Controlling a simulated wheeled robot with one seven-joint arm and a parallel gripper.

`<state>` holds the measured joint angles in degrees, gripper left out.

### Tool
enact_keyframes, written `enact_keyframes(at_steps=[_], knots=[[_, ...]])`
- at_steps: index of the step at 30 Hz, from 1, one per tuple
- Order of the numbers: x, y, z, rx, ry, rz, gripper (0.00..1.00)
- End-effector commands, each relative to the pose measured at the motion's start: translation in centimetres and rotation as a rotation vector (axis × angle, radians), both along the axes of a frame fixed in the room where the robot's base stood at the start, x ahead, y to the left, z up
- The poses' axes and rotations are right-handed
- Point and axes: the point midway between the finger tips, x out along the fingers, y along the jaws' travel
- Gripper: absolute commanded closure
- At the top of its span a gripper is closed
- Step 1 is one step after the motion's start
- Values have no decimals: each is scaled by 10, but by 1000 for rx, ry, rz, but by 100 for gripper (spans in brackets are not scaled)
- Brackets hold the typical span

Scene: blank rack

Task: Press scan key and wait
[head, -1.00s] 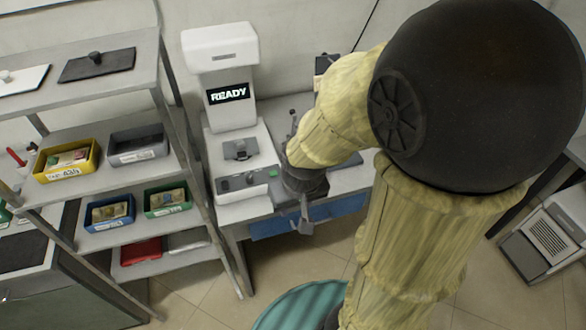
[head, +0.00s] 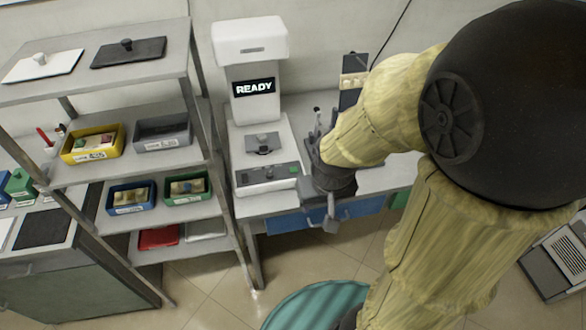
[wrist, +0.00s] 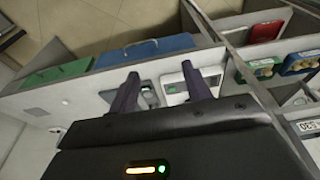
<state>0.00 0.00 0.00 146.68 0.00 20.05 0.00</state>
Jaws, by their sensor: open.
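The scanner (head: 250,55) is a white machine with a lit screen (head: 254,87) reading READY. A grey piece (head: 263,145) sits on its bed, with nothing clearly seen on top. Its dark front panel (head: 262,178) carries a green key (head: 294,170) at the right end, which I take to be the scan key. My gripper (head: 331,217) is right of the panel, apart from it, in front of the bench edge. In the wrist view my gripper (wrist: 160,78) has its two fingers spread and nothing between them. The panel's green mark (wrist: 171,89) shows beyond the fingers.
A shelf rack (head: 178,75) stands left of the scanner, with a yellow bin (head: 92,158), a grey bin (head: 163,145), a blue bin (head: 131,209) and a green bin (head: 186,199). A teal round object (head: 320,296) is on the floor in front. Blue drawers (head: 290,222) are under the bench.

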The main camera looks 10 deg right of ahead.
Motion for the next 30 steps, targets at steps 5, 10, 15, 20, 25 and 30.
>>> enact_keyframes(at_steps=[5, 10, 15, 20, 25, 30], knots=[[0, 0, 0, 0, 0, 0, 55], [0, 0, 0, 0, 0, 0, 89], [0, 0, 0, 0, 0, 0, 100], [0, 0, 0, 0, 0, 0, 100], [0, 0, 0, 0, 0, 0, 100], [0, 0, 0, 0, 0, 0, 100]])
